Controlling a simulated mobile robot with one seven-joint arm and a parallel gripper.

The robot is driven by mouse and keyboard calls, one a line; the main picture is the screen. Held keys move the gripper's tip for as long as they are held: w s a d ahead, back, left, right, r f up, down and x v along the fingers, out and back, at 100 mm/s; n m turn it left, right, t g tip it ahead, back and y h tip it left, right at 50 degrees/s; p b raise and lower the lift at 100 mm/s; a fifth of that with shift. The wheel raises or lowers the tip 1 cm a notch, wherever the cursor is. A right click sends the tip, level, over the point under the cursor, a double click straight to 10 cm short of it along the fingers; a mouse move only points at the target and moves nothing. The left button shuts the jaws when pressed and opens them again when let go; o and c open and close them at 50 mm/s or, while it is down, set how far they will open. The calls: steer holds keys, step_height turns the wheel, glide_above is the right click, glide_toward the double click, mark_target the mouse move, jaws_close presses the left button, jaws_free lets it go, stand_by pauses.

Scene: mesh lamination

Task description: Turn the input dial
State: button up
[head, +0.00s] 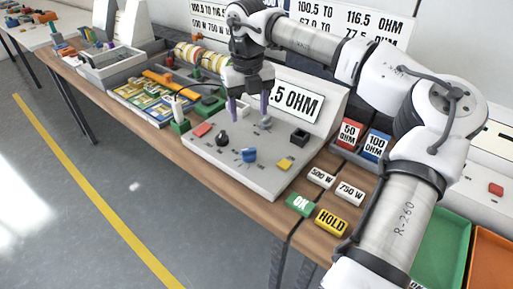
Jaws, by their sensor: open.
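A light grey instrument panel (235,180) lies on the bench, with a sloped display (300,102) at its back; the readable part says ".5 OHM". The panel carries a blue knob (249,155) near its front, a black knob (222,139) to the left and a grey knob (266,122) further back. I cannot tell from any label which one is the input dial. My gripper (249,110) points down above the back of the panel, with its purple fingers apart and nothing between them. Its right finger is close to the grey knob; contact cannot be told.
The panel also has a red block (202,130), a yellow block (285,164) and a black square socket (299,137). OK (300,204) and HOLD (331,222) blocks lie at right. Tools and trays (105,65) crowd the left. Green (440,250) and orange (494,262) trays stand at lower right.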

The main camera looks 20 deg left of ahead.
mark_target(249, 149)
step_height(249, 149, down, 14)
steer(key=p, duration=0.3)
steer(key=shift+s+a+r, duration=0.1)
steer(key=shift+a+r, duration=0.05)
steer(key=c, duration=0.9)
